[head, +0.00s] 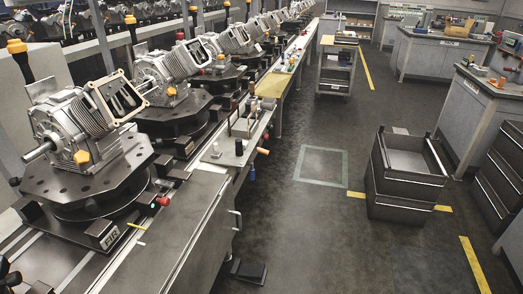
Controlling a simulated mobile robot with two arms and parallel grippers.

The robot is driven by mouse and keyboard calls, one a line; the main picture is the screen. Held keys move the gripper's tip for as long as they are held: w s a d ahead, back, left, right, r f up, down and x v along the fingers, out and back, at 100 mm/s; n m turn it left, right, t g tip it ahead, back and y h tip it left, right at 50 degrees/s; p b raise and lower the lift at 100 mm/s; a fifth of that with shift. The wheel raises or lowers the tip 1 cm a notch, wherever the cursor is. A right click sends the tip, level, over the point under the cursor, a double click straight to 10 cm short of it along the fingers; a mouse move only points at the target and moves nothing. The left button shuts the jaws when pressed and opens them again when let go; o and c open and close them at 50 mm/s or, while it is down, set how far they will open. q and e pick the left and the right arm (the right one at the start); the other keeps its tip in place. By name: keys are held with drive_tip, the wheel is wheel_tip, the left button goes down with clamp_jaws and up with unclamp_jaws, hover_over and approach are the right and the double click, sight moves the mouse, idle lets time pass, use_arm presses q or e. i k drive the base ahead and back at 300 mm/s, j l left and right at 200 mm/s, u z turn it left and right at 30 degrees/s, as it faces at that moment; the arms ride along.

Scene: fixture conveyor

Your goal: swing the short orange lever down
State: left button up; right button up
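A short orange handle (262,151) sticks out sideways from the front side of the conveyor, near the middle of the head view. It looks like the short orange lever, but it is small and its pivot is hard to make out. Other orange parts show too: a knob (82,157) on the nearest engine-like casting (68,120) and another knob (172,91) on the casting behind it. Taller black handles with orange collars (17,46) stand on the far side. Neither of my grippers shows in this view.
The conveyor (190,215) runs from the lower left into the distance, carrying several castings on dark round fixtures. A blue-tipped part (252,174) hangs below the orange handle. A black pedal (248,271) lies on the floor.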

sight(260, 150)
drive_tip(key=u, duration=0.25)
drive_tip(key=i+l+u, duration=0.55)
drive_tip(key=l+u, duration=0.2)
